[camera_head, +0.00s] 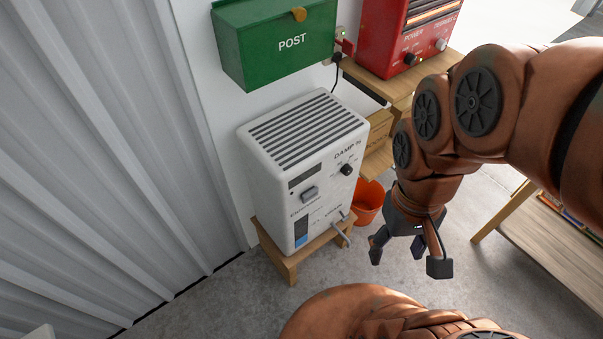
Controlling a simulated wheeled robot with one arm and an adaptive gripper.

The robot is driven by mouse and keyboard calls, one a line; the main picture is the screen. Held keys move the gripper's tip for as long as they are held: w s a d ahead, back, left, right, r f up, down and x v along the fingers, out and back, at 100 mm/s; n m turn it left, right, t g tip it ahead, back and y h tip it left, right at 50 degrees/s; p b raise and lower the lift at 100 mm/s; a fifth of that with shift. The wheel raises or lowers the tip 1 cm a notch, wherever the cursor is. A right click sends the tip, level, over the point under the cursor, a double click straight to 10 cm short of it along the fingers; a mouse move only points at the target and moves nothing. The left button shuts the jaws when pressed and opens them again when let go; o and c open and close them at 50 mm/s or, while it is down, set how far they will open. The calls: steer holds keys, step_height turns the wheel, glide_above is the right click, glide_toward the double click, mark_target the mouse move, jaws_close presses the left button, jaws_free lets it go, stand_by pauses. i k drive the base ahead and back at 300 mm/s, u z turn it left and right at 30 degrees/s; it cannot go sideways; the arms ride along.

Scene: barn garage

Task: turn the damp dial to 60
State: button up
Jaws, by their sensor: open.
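A white dehumidifier-like box (272,175) stands on a low wooden stool against the wall. Its front is marked "DAMP %", and the black damp dial (347,170) sits at the upper right of that face. The numbers around the dial are too small to read, so its setting cannot be told. My gripper (408,265) is open and empty, pointing down, in front of the box and to the right of and below the dial. It is apart from the box.
A green POST box (262,42) hangs above. A red heater (405,40) stands on a wooden shelf (379,90) at the upper right. An orange bucket (369,204) sits beside the stool (268,250). A wooden table (560,235) is at right. The floor in front is partly clear.

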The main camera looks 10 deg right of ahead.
mark_target(347, 170)
steer(key=k, duration=1)
steer(key=u, duration=0.15)
steer(key=i, duration=0.55)
steer(key=u, duration=0.45)
